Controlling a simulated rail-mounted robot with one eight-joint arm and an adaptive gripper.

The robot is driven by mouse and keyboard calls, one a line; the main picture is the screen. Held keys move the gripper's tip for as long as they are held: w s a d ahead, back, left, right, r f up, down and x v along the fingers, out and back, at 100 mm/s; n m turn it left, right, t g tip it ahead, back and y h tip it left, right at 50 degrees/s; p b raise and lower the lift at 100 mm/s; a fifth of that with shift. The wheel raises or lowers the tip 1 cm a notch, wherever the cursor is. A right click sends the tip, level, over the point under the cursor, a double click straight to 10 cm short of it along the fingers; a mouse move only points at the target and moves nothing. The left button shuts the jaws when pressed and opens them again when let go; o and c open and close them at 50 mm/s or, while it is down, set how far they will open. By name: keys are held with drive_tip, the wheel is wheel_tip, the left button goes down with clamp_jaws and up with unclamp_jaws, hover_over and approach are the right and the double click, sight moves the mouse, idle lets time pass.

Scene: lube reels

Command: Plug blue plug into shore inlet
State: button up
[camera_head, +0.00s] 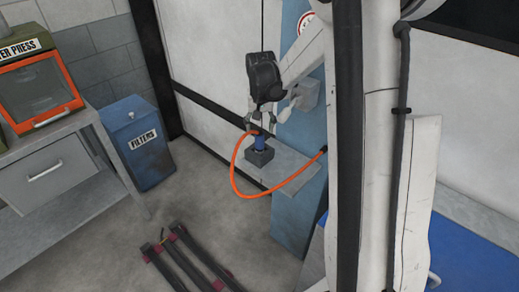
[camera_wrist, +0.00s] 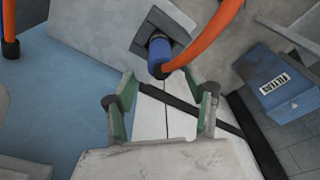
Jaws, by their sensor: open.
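The blue plug (camera_head: 261,142) stands upright in a dark square block (camera_head: 259,157) on a small grey shelf. An orange cable (camera_head: 236,178) loops from the plug to the blue post. In the wrist view the blue plug (camera_wrist: 158,58) and dark block (camera_wrist: 181,36) lie just beyond the fingertips. My gripper (camera_head: 261,124) is open above the plug, pointing down. Its two green-lined fingers (camera_wrist: 168,88) are spread and hold nothing. I cannot identify the shore inlet for certain; a pale grey fitting (camera_head: 305,95) is on the blue post, partly behind my arm.
The grey shelf (camera_head: 291,173) juts from the blue post (camera_head: 290,220). A blue FILTERS bin (camera_head: 138,145) and a grey workbench (camera_head: 45,185) stand at left. Dark rails (camera_head: 188,258) lie on the floor. The floor between bin and shelf is clear.

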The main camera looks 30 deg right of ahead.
sight(260, 141)
drive_tip(key=shift+w+f+p, duration=0.15)
drive_tip(key=shift+f, duration=1.55)
drive_tip(key=shift+w+f+p, duration=0.1)
drive_tip(key=shift+f+p, duration=0.05)
drive_tip(key=shift+f, duration=1.55)
clamp_jaws()
